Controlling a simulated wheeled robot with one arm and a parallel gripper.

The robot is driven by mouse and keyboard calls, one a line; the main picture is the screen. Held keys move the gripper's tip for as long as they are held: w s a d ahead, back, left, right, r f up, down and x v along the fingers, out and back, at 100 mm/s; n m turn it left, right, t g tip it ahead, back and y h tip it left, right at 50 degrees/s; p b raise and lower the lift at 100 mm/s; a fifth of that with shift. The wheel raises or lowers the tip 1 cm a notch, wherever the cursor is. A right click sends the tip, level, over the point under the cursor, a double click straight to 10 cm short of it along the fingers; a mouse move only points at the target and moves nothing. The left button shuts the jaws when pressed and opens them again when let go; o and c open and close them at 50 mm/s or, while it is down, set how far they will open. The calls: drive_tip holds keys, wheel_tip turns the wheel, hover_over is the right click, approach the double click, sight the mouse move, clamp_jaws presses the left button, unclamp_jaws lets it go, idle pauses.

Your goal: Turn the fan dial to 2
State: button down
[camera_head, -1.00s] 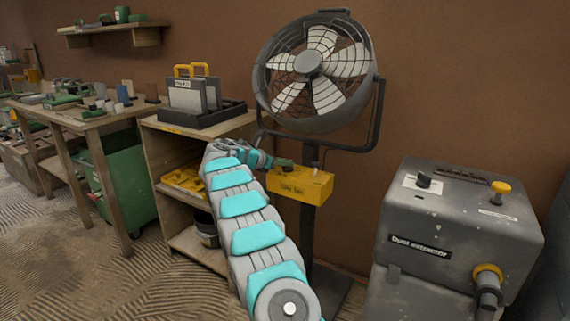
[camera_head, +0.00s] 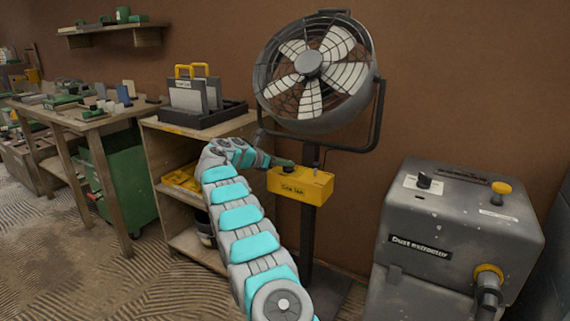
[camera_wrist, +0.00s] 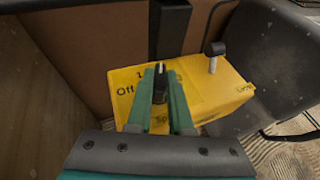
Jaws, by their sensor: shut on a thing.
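The fan (camera_head: 312,72) stands against the brown wall, with a yellow control box (camera_head: 312,187) on its post below. My gripper (camera_head: 286,163) is at the top of the box. In the wrist view its two green fingers (camera_wrist: 161,78) are closed on the dark fan dial (camera_wrist: 159,96), which is mostly covered. I cannot read where the dial points.
A small black-capped metal stalk (camera_wrist: 213,58) rises from the box, right of the fingers. A grey dust extractor (camera_head: 455,235) stands at the right. A wooden shelf unit (camera_head: 165,140) stands left of the post.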

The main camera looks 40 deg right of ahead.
drive_tip(key=shift+r, duration=0.25)
drive_tip(key=c, duration=0.8)
unclamp_jaws()
drive_tip(key=shift+d+f, duration=0.1)
drive_tip(key=shift+f, duration=0.05)
drive_tip(key=v, duration=0.8)
drive_tip(key=shift+f, duration=0.1)
